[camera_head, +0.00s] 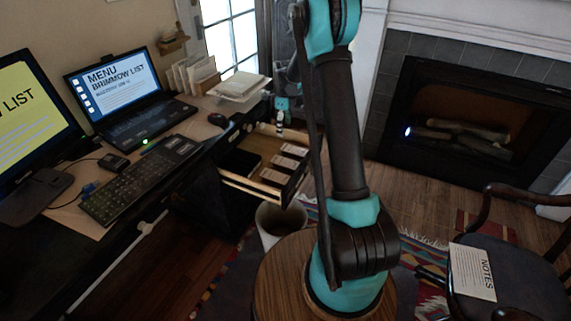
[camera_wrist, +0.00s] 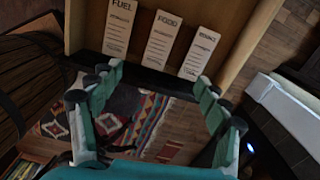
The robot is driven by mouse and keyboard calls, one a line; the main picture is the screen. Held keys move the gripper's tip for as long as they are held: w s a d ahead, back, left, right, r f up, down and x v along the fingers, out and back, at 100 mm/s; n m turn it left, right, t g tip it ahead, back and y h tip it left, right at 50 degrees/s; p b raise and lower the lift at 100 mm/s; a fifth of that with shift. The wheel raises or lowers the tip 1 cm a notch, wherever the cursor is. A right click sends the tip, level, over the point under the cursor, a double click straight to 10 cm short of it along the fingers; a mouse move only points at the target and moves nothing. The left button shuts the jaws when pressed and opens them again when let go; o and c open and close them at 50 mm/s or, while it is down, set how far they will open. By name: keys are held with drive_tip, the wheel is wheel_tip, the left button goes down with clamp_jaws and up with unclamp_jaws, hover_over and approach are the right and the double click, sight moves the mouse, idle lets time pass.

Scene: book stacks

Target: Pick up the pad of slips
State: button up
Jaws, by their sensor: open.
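Three white slip pads lie in the open wooden drawer (camera_head: 250,187): one headed FUEL (camera_wrist: 119,27), one headed FOOD (camera_wrist: 161,38), and a third (camera_wrist: 199,53) whose heading is too small to read. They lie in a row, also showing as pale cards (camera_head: 283,161) in the head view. My gripper (camera_wrist: 159,77) is open and empty, its fingers spread just short of the drawer's edge in the wrist view. In the head view my gripper (camera_head: 281,106) is small, above the drawer's far side and partly hidden by my arm.
A NOTES sheet (camera_head: 472,272) lies on the chair (camera_head: 515,285) at right. The desk holds a laptop (camera_head: 120,90), a keyboard (camera_head: 140,180) and a paper stack (camera_head: 239,84). A bin (camera_head: 278,222) stands below the drawer. A fireplace (camera_head: 470,120) is at back right.

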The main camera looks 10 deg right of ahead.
drive_tip(key=w+f+m, duration=0.1)
drive_tip(key=w+f, duration=0.1)
hover_over(283, 161)
wheel_tip(283, 161, down, 11)
drive_tip(key=shift+w+f, duration=0.15)
drive_tip(key=shift+f, duration=0.05)
drive_tip(key=shift+s+f, duration=0.15)
drive_tip(key=shift+f, duration=1.25)
drive_tip(key=shift+s+f, duration=0.15)
drive_tip(key=shift+f, duration=1.25)
drive_tip(key=c, duration=0.9)
